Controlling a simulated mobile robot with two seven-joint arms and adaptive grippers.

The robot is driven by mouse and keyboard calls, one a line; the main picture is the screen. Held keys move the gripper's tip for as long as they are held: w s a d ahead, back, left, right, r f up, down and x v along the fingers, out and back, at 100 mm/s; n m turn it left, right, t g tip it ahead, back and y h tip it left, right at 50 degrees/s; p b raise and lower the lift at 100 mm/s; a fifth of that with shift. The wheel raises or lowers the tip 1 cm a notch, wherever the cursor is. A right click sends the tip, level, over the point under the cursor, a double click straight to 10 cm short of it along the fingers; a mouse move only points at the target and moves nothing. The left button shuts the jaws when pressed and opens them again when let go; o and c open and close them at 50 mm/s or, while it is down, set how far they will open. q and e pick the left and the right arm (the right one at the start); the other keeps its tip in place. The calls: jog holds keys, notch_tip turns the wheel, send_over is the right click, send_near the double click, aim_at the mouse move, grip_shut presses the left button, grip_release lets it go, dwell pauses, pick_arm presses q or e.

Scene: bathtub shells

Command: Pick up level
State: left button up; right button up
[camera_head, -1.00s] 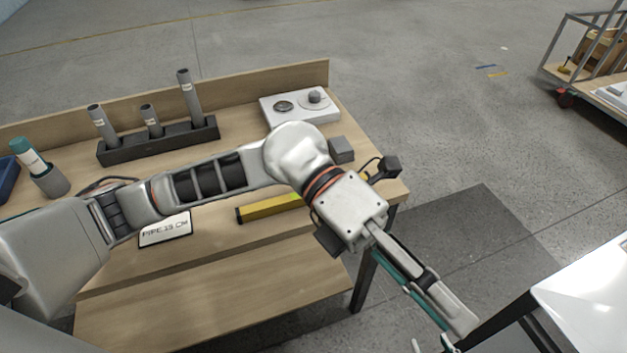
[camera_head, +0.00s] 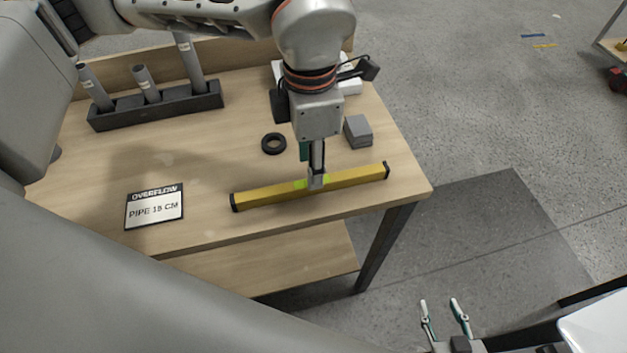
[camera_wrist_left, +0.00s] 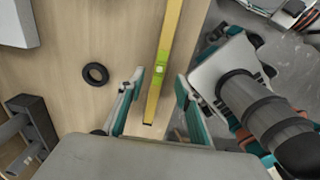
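The level (camera_head: 265,194) is a yellow bar with black ends and a green vial at its middle. It lies along the table's front edge. My left gripper (camera_head: 316,182) points down at the level's middle in the head view. In the left wrist view its fingers (camera_wrist_left: 161,78) are open, one on each side of the level (camera_wrist_left: 168,35), with gaps showing. I cannot tell how far down the fingertips reach. My right gripper (camera_head: 445,318) is open and empty, low at the right of the head view, off the table.
On the table (camera_head: 110,175) are a label card (camera_head: 154,207), a black ring (camera_head: 273,143), a grey block (camera_head: 358,131) and a dark rack (camera_head: 155,108) holding grey pipes. A white surface (camera_head: 600,335) stands at lower right. Floor right of the table is open.

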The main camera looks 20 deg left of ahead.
pick_arm(q)
notch_tip(320, 180, down, 6)
jog(key=shift+w+r+b, duration=0.1)
jog(key=shift+b, duration=0.2)
jog(key=shift+d, duration=0.1)
grip_shut()
